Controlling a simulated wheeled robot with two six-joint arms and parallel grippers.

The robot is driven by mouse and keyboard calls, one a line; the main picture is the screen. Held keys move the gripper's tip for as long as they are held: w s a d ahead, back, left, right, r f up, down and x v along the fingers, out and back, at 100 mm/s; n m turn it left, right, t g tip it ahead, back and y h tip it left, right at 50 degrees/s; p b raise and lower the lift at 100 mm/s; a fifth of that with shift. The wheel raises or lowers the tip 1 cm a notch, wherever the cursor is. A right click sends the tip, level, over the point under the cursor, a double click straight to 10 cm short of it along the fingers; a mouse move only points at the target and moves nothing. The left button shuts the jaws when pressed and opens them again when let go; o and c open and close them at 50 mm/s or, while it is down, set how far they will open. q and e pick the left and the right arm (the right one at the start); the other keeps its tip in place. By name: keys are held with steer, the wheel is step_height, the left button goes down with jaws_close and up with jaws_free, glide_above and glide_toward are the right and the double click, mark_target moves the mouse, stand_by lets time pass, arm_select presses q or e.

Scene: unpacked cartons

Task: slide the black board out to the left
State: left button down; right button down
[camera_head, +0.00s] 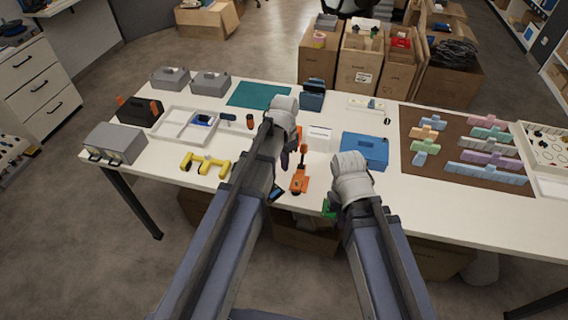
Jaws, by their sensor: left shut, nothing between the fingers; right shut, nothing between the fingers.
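A small dark flat piece with a bluish face (277,193) shows at the table's front edge, partly hidden by my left arm. It may be the black board, but I cannot tell for sure. My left gripper (285,160) is shut and empty, pointing down over the table a little above this piece in the picture. My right gripper (333,198) is shut and empty near the front edge, mostly hidden by its own wrist. A small green piece (328,209) shows beside it, partly covered.
An orange tool (300,175) lies between my grippers. A blue box (364,150) stands behind my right wrist. A yellow part (205,163) and a white tray (169,136) lie to the left. A brown mat (410,170) with coloured blocks is at right. The front-left edge has free room.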

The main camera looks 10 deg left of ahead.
mark_target(274, 186)
arm_select(q)
step_height(274, 186, down, 7)
steer(key=b, duration=0.5)
steer(key=shift+r+b, duration=0.1)
steer(key=shift+b, duration=0.3)
steer(key=s+a, duration=0.2)
steer(key=shift+s+a+r+p, duration=0.25)
steer(key=shift+s+r+p, duration=0.1)
steer(key=shift+a, duration=0.15)
steer(key=shift+s, duration=0.1)
steer(key=s+a, duration=0.2)
steer(key=shift+s+a, duration=0.3)
steer(key=shift+a, duration=0.05)
steer(key=shift+w, duration=0.1)
steer(key=shift+d, duration=0.1)
